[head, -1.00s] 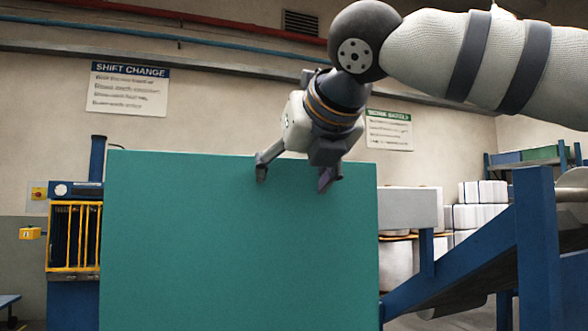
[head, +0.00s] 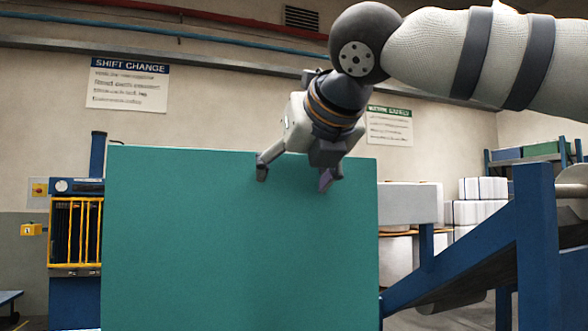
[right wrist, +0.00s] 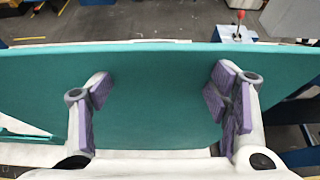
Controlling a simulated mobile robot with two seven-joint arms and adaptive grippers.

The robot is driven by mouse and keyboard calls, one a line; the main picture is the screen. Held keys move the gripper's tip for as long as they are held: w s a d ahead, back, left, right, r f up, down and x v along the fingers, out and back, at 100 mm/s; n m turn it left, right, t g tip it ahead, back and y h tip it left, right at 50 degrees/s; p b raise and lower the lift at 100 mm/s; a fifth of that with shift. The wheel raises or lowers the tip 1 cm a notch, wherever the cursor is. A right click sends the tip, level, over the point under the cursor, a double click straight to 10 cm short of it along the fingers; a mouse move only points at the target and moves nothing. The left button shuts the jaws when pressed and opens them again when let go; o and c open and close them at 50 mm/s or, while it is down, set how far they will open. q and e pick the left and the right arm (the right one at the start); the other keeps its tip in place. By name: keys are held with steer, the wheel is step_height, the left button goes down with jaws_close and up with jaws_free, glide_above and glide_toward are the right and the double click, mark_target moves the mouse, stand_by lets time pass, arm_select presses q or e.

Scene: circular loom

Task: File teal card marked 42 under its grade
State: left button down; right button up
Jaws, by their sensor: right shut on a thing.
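A large plain teal card (head: 240,240) stands upright in the middle of the head view; no number shows on the face I see. My right gripper (head: 296,174) reaches down over its top edge, fingers spread along the card, and is shut on it. In the right wrist view the teal card (right wrist: 155,125) spans the picture between and behind the purple finger pads of my right gripper (right wrist: 158,96). My left gripper is not in view. No grade label can be made out.
A blue sloping frame (head: 540,245) stands close at the right. A blue machine with a yellow guard (head: 75,232) is at the left. Wall signs (head: 127,84) hang behind. The card hides much of the middle.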

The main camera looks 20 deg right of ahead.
mark_target(289, 221)
steer(key=shift+f, duration=0.7)
steer(key=shift+f, duration=2.25)
steer(key=o, duration=1.4)
steer(key=shift+s, duration=0.1)
steer(key=v, duration=1.2)
steer(key=shift+f, duration=0.1)
